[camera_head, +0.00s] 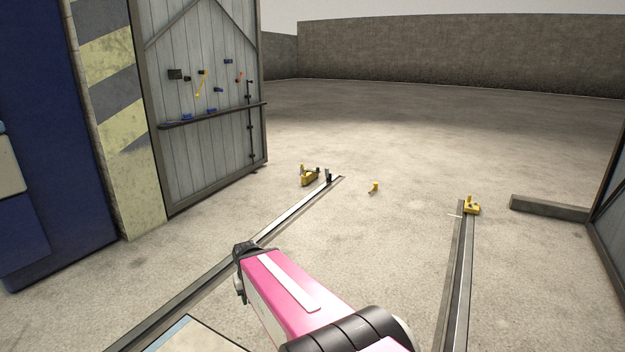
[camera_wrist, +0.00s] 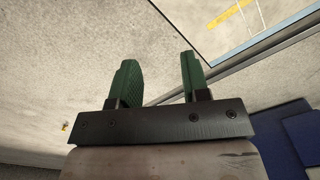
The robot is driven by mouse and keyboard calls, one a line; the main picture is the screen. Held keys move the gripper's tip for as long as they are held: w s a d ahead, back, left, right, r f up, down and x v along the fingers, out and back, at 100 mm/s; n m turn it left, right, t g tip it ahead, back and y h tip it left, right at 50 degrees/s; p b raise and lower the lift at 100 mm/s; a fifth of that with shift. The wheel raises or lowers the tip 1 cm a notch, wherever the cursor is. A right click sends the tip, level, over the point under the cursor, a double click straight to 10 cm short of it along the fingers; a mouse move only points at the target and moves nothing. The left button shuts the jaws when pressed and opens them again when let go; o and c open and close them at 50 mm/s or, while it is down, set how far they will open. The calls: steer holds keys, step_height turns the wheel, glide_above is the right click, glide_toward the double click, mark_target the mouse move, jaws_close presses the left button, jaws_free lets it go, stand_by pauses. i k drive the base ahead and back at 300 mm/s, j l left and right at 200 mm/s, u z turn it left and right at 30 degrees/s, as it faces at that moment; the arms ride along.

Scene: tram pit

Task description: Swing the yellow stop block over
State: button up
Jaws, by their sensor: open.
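Yellow pieces stand at the far ends of the two rails in the head view. One yellow block (camera_head: 309,177) is beside the left rail's end, next to small dark parts. Another yellow block (camera_head: 471,205) sits at the right rail's end. A smaller yellow piece (camera_head: 375,187) stands on the floor between them. I cannot tell which one is the stop block that swings. My gripper (camera_wrist: 158,80) shows its two green fingers apart with nothing between them, far from all of these. A tiny yellow piece (camera_wrist: 65,127) also shows in the wrist view.
The left rail (camera_head: 296,212) and right rail (camera_head: 459,270) run along the concrete floor. A grey door (camera_head: 205,155) with a tool shelf stands at left, beside a striped post (camera_head: 128,165). A low beam (camera_head: 549,208) lies at right.

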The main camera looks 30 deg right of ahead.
mark_target(307, 177)
steer(key=i+l+z, duration=0.3)
steer(key=i+l, duration=0.15)
steer(key=i+l+z, duration=0.35)
steer(key=i, duration=0.25)
steer(key=i+l+z, duration=0.15)
steer(key=i+z, duration=0.15)
steer(key=i, duration=0.3)
steer(key=i+z, duration=0.3)
steer(key=i, duration=2.1)
steer(key=i+u, duration=0.15)
steer(key=i, duration=0.3)
steer(key=i+l+u, duration=0.2)
steer(key=i, duration=0.2)
steer(key=i+l+u, duration=0.15)
steer(key=i, duration=0.3)
steer(key=i+l+u, duration=0.2)
steer(key=i, duration=0.2)
steer(key=i+l+u, duration=0.25)
steer(key=i, duration=0.3)
steer(key=i+l+u, duration=0.3)
steer(key=i+l, duration=0.2)
steer(key=i, duration=0.05)
